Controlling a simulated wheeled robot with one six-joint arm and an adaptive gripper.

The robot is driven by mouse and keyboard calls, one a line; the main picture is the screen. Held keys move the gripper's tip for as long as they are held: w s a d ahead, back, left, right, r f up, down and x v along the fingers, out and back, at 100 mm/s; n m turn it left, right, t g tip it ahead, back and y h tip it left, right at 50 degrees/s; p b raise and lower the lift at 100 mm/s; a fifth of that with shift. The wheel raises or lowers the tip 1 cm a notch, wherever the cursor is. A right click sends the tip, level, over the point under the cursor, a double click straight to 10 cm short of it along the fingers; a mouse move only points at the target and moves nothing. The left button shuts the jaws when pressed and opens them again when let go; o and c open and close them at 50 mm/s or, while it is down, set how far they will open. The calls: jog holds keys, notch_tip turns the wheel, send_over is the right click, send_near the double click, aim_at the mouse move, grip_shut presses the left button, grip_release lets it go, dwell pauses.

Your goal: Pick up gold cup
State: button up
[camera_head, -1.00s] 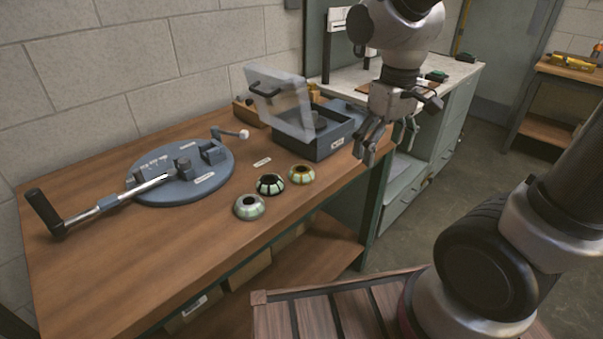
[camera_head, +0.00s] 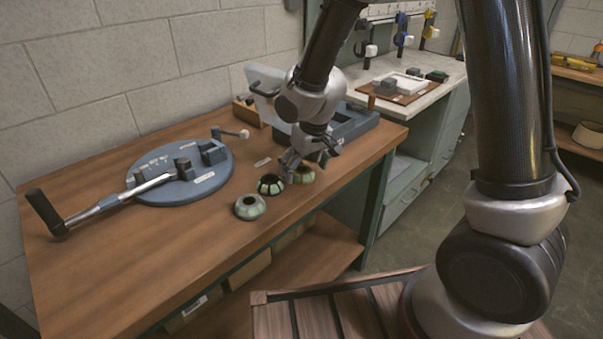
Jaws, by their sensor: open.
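The gold cup (camera_head: 305,176) is a small ring-shaped piece with a gold and pale rim, on the wooden workbench near its right front edge. My gripper (camera_head: 306,166) is open and pointed down just above and around it, hiding much of the cup. I cannot tell whether the fingers touch it. A black cup (camera_head: 270,185) with pale panels sits just left of the gold one, close to a finger. A silver-grey cup (camera_head: 250,207) sits further front left.
A round blue-grey fixture (camera_head: 185,190) with a long-handled lever (camera_head: 90,215) lies on the left of the bench (camera_head: 150,265). A blue-grey open box (camera_head: 357,122) stands behind my gripper, its raised clear lid partly hidden. The bench's front left is clear.

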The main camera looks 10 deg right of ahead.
jog(key=shift+w+f, duration=0.15)
jog(key=shift+f, duration=0.45)
jog(key=c, duration=1.1)
jog(key=shift+o, duration=0.2)
